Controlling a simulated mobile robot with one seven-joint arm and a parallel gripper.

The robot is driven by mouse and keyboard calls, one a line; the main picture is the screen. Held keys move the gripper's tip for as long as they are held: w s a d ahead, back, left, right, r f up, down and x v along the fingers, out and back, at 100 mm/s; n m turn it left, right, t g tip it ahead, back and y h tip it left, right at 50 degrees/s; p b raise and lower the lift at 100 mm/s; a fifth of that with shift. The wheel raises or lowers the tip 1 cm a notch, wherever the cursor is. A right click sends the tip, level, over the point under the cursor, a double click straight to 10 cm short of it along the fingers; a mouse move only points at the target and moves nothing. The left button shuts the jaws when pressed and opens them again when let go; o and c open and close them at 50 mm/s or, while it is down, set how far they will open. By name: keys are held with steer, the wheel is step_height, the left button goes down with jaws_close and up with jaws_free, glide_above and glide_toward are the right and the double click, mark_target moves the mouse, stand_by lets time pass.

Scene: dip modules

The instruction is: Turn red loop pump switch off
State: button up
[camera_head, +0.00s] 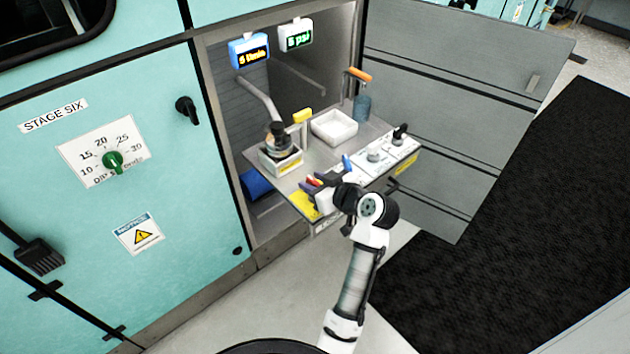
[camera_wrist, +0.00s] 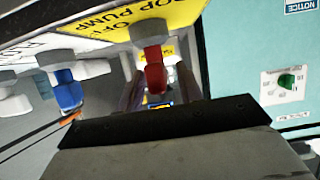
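A bit of red also shows at my gripper (camera_head: 318,184) in the head view. In the wrist view my gripper (camera_wrist: 160,90) has its two fingers apart, one on each side of the red handle, with gaps showing. I cannot tell how deep the handle sits between them. The yellow label (camera_head: 304,204) is partly hidden behind my gripper in the head view.
A blue-handled switch (camera_wrist: 67,92) is close beside the red one; it shows in the head view (camera_head: 347,162). White knobs (camera_head: 374,156) and a black switch (camera_head: 400,131) are further along the panel. A white tray (camera_head: 334,127) and orange-handled valve (camera_head: 359,74) stand behind.

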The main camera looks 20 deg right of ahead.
jaws_close()
steer(key=shift+m+h, duration=0.4)
steer(key=m+h+p, duration=0.1)
steer(key=h, duration=0.1)
steer(key=m+h+p, duration=0.1)
steer(key=m+h, duration=0.1)
steer(key=shift+a+r+m+t, duration=0.15)
steer(key=shift+r+m+t, duration=0.05)
steer(key=shift+m+t, duration=0.1)
steer(key=m+h+p, duration=0.3)
steer(key=m+h, duration=0.1)
steer(key=h, duration=0.1)
steer(key=shift+g, duration=0.4)
steer(key=m+g+h, duration=0.2)
steer(key=m, duration=0.1)
steer(key=m+h+b, duration=0.1)
steer(key=h, duration=0.1)
steer(key=shift+w+f+g, duration=0.1)
steer(key=shift+f+g, duration=0.15)
steer(key=shift+g, duration=0.15)
steer(key=m+g+h+b, duration=0.3)
steer(key=m+g, duration=0.2)
steer(key=shift+m, duration=0.4)
